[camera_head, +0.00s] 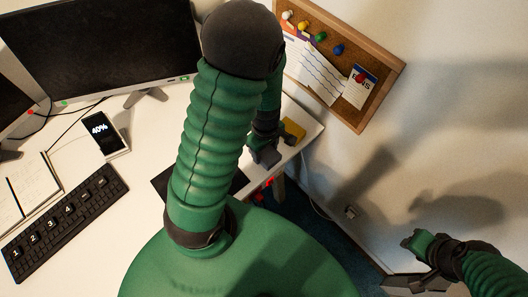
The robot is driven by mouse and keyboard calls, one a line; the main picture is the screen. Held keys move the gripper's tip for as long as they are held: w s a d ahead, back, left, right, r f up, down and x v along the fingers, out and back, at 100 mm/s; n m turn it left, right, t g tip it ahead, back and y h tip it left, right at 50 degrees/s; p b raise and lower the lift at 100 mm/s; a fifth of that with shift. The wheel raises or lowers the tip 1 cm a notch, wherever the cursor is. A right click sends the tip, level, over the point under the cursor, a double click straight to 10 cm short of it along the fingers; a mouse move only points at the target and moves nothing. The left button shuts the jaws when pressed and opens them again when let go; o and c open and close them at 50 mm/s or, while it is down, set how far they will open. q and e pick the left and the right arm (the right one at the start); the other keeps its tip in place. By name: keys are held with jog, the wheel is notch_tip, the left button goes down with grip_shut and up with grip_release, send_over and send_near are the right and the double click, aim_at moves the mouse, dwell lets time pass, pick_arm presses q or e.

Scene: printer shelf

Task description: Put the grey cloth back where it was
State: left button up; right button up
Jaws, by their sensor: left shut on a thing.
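My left gripper (264,154) is at the right end of the white desk (145,140), beside a yellow block (293,130). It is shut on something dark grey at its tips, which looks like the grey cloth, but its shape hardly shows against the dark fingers. My green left arm crosses the middle of the view and hides part of the desk. My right gripper (416,244) is at the lower right, away from the desk and near the wall. I cannot tell whether it is open or shut.
A monitor (100,45), a phone (105,133) reading 40%, a black keyboard (66,220) and an open notebook (28,190) are on the desk's left. A dark mat (165,180) lies partly behind my arm. A corkboard (385,85) hangs on the right wall.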

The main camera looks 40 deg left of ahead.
aim_at(265, 152)
pick_arm(q)
jog(key=shift+w+a+f, duration=0.1)
jog(key=shift+w+a, duration=0.25)
jog(key=shift+a, duration=0.4)
jog(key=shift+w+a+f, duration=0.1)
jog(key=shift+a+f, duration=0.1)
jog(key=shift+a, duration=0.05)
jog(key=f, duration=0.1)
jog(key=f+b, duration=0.1)
jog(key=shift+d+f, duration=0.3)
jog(key=shift+d, duration=0.05)
jog(key=shift+d+f, duration=0.1)
jog(key=shift+f, duration=0.15)
jog(key=shift+c, duration=0.6)
jog(key=shift+d+r, duration=0.1)
jog(key=o, duration=1.3)
jog(key=shift+a, duration=0.35)
pick_arm(e)
jog(key=shift+s+f, duration=0.1)
jog(key=shift+f, duration=0.35)
